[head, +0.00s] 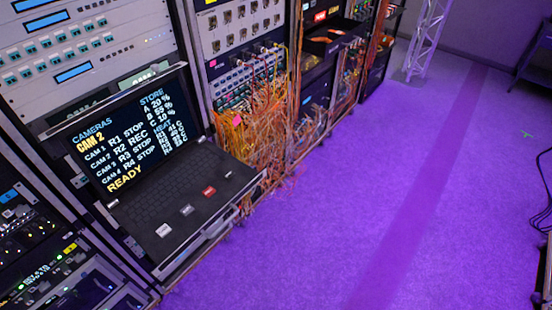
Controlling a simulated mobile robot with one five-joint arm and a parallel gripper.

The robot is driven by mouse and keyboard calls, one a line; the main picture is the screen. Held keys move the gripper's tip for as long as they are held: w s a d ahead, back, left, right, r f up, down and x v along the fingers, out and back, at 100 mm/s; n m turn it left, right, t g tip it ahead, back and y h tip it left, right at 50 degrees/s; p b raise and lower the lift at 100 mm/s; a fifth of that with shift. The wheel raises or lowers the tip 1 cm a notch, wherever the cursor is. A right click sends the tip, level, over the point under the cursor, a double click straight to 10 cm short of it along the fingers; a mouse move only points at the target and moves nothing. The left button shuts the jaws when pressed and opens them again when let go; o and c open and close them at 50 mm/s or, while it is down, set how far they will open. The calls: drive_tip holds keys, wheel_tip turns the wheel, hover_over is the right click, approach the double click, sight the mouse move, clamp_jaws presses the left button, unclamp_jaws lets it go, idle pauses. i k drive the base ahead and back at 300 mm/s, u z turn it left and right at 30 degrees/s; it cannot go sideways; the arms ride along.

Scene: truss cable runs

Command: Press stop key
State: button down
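An open laptop-like console (150,185) sits on a pull-out shelf in the rack at left. Its screen (125,142) reads CAMERAS, with CAM 2 in yellow. R2 shows REC; R1, R3 and R4 show STOP. READY stands in yellow at the bottom. Along the keyboard's front are three large keys: a white key (163,230) nearest, a grey key (187,210) in the middle and a red key (208,191) farthest. Their small labels are too small to read surely, so I cannot tell which is the stop key. My gripper is not in view.
Racks with tangled orange cables (250,130) run along the left beyond the console. A white truss (425,45) stands at the back. Black cables (543,190) and a dark stand (535,60) are at the right edge. The purple-lit floor (330,220) is clear.

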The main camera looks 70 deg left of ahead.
sight(229, 174)
drive_tip(key=i, duration=0.8)
drive_tip(key=z, duration=1.55)
drive_tip(key=k, duration=0.1)
drive_tip(key=u, duration=4.25)
drive_tip(key=k, duration=0.25)
drive_tip(key=u, duration=2.4)
drive_tip(key=k, duration=0.55)
drive_tip(key=z, duration=0.3)
drive_tip(key=i, duration=1.5)
drive_tip(key=u, duration=0.3)
